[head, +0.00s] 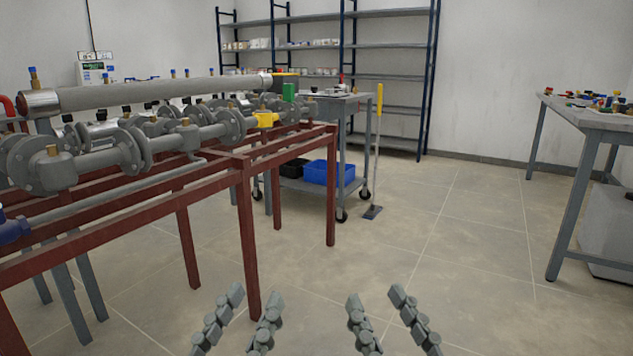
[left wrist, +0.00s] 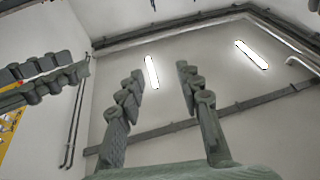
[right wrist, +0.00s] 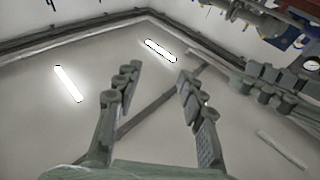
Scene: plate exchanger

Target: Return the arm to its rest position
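My left gripper (head: 251,299) stands at the bottom middle of the head view, its two grey segmented fingers apart and nothing between them. It also shows in the left wrist view (left wrist: 163,75), open and empty against the wall and ceiling. My right gripper (head: 375,297) is just to its right in the head view, also with its fingers apart and empty.
A red steel frame (head: 247,215) carrying grey flanged pipework (head: 150,97) stands at the left, close to my left gripper in the picture. A trolley (head: 303,186) with a blue bin (head: 328,173) is behind it. A workbench (head: 590,117) is at the right. The middle floor is clear.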

